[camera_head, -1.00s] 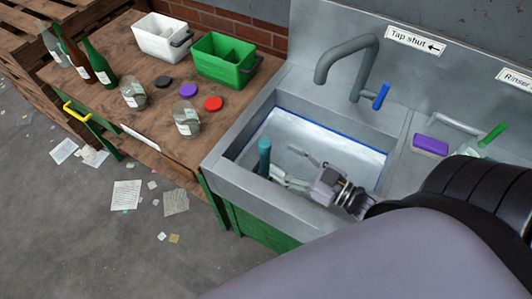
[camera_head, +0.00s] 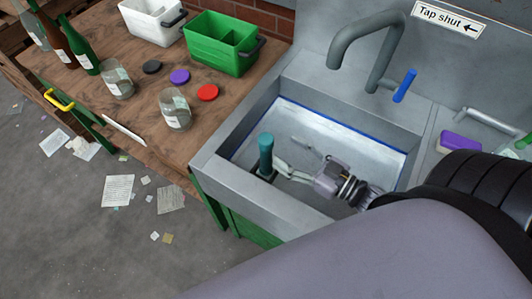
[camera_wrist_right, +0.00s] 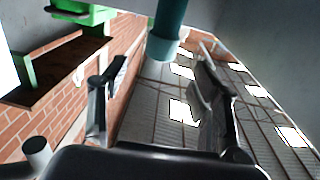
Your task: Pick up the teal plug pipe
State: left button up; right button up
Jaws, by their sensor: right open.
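The teal plug pipe (camera_head: 265,150) stands upright in the sink basin (camera_head: 335,130), near its front left corner. My right gripper (camera_head: 285,153) is inside the basin, just right of the pipe, with its fingers spread and pointing left toward it. In the right wrist view the teal pipe (camera_wrist_right: 167,32) shows at the top, between and beyond the open fingertips (camera_wrist_right: 160,72). Nothing is between the fingers. One finger is close to the pipe in the head view; I cannot tell whether they touch. My left gripper is not in view.
The grey tap (camera_head: 375,45) with its blue lever (camera_head: 405,85) rises behind the basin. The basin walls surround my gripper. On the wooden table (camera_head: 75,95) to the left are jars, lids, bottles, a white bin (camera_head: 150,22) and a green bin (camera_head: 215,48).

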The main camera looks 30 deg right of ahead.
aim_at(266, 139)
jog(key=b+x, duration=0.2)
jog(key=x, duration=0.5)
jog(key=shift+w+a+f, duration=0.15)
jog(key=shift+w+a, duration=0.05)
jog(key=shift+w, duration=0.05)
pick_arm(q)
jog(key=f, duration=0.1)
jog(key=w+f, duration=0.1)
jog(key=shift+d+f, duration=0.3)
pick_arm(e)
jog(key=shift+c, duration=0.6)
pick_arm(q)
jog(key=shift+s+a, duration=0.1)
pick_arm(e)
grip_shut()
